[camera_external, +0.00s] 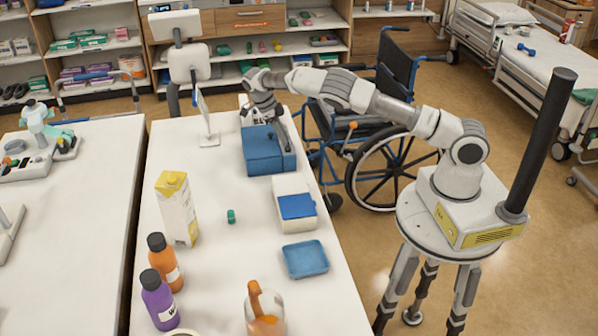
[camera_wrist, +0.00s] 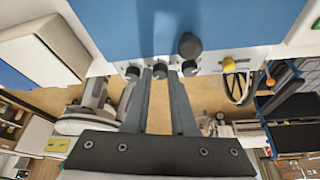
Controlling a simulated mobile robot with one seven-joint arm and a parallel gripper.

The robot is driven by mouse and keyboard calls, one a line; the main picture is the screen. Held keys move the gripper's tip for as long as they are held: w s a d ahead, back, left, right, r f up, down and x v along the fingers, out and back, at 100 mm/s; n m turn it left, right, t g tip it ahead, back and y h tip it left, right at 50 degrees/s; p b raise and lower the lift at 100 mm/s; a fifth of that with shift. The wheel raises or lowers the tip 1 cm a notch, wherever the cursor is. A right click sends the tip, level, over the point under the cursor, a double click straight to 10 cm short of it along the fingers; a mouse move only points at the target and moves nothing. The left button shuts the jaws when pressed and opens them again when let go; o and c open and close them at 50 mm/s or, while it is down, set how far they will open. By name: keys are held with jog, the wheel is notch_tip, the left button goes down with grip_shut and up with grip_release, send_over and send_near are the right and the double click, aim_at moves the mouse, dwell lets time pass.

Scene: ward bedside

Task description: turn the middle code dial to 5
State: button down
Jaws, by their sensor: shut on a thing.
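The blue box (camera_external: 262,152) stands on the white table in the external view. In the wrist view its blue face (camera_wrist: 110,25) fills the top, with a white panel strip (camera_wrist: 210,64) along its edge. Three black dials sit in a row there: the left dial (camera_wrist: 132,72), the middle code dial (camera_wrist: 160,71) and the right dial (camera_wrist: 190,69). My gripper (camera_wrist: 160,76) is shut on the middle dial, one finger on each side. Its fingertips are hard to make out in the external view. The dial's number is not readable.
A dark rounded knob (camera_wrist: 190,45) stands out close to the right finger. A tablet stand (camera_external: 207,125), white tray with blue lid (camera_external: 296,205), carton (camera_external: 177,210) and bottles (camera_external: 163,262) share the table. A wheelchair (camera_external: 385,150) stands beside it, under my arm.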

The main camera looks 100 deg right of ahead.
jog(key=shift+f, duration=0.1)
jog(key=c, duration=1)
grip_release()
jog(key=p+v, duration=0.5)
jog(key=v, duration=0.7)
